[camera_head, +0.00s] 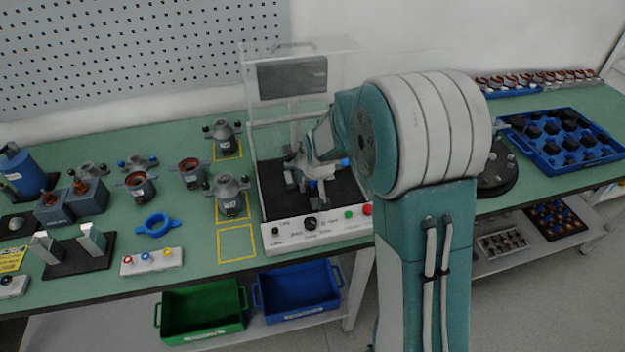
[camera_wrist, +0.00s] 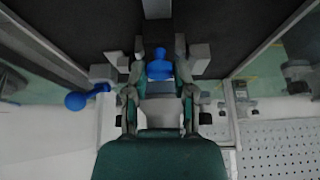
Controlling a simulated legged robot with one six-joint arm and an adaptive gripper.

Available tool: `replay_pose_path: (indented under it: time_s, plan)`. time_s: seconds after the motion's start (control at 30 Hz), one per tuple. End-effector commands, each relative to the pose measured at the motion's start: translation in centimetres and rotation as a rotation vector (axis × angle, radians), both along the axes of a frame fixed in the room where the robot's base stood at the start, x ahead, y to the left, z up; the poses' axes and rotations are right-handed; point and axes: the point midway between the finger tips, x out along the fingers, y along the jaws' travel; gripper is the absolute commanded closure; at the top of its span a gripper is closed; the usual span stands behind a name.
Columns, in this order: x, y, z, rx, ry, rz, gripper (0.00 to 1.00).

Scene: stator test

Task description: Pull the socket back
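A small blue part (camera_wrist: 158,66), which looks like the socket, sits inside the test station in the wrist view. My gripper (camera_wrist: 159,58) has its fingers on either side of it, with a narrow gap seeming to show at each side; contact is hard to judge. In the head view my gripper (camera_head: 318,180) is low inside the clear-walled test station (camera_head: 315,232), over its dark floor. My own arm covers part of the station's right side there, and the socket cannot be made out. A blue-ended handle (camera_head: 345,162) shows beside my gripper; it also shows in the wrist view (camera_wrist: 75,101).
The station's clear walls stand close around my gripper. Its front panel carries a red button (camera_head: 367,209). Grey metal housings (camera_head: 228,194) stand to the left, and a blue tray of black parts (camera_head: 575,168) lies to the right. An empty yellow-outlined square (camera_head: 238,243) is at front left.

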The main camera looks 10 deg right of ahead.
Motion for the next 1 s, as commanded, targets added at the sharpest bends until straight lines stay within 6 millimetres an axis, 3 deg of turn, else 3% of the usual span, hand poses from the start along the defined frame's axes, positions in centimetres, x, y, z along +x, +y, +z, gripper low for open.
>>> replay_pose_path:
  time_s: [0.37, 0.7, 0.93, 0.97, 1.0]
  plan:
    - [-0.1, 0.1, -0.1, 0.0, 0.001, 0.001, 0.89]
    - [-2.2, 0.1, 0.0, 0.0, 0.001, 0.001, 0.89]
    - [-2.4, 0.1, 0.0, 0.0, 0.002, 0.001, 0.89]
    - [-2.4, 0.1, 0.0, 0.0, 0.002, 0.001, 0.62]
    - [-2.4, 0.1, 0.0, 0.0, 0.002, 0.001, 0.5]
